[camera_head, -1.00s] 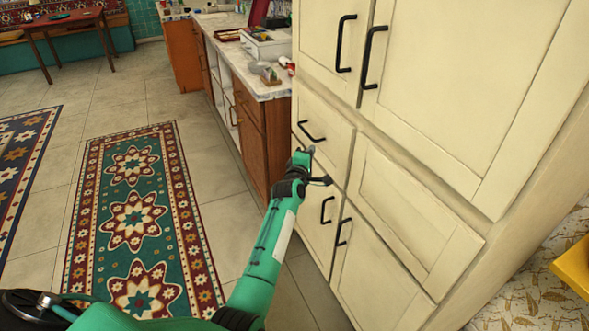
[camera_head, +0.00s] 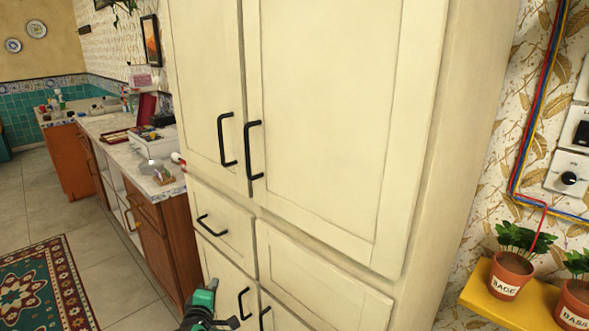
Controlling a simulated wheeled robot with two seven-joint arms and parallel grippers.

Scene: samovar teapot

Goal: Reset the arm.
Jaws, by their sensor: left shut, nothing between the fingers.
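My left gripper (camera_head: 209,299) shows at the bottom of the head view, green and black, with its fingers shut and empty. It is in front of the lower doors of a tall cream cupboard (camera_head: 330,120). It looks apart from the black handles, though its exact distance is unclear. Most of my left arm is below the picture. My right gripper is out of view.
The cupboard's doors and drawers look shut. A wooden counter (camera_head: 150,185) with several items stands left of it. A patterned rug (camera_head: 40,285) lies on open tiled floor. At right, a yellow shelf (camera_head: 505,312) holds potted plants (camera_head: 511,275).

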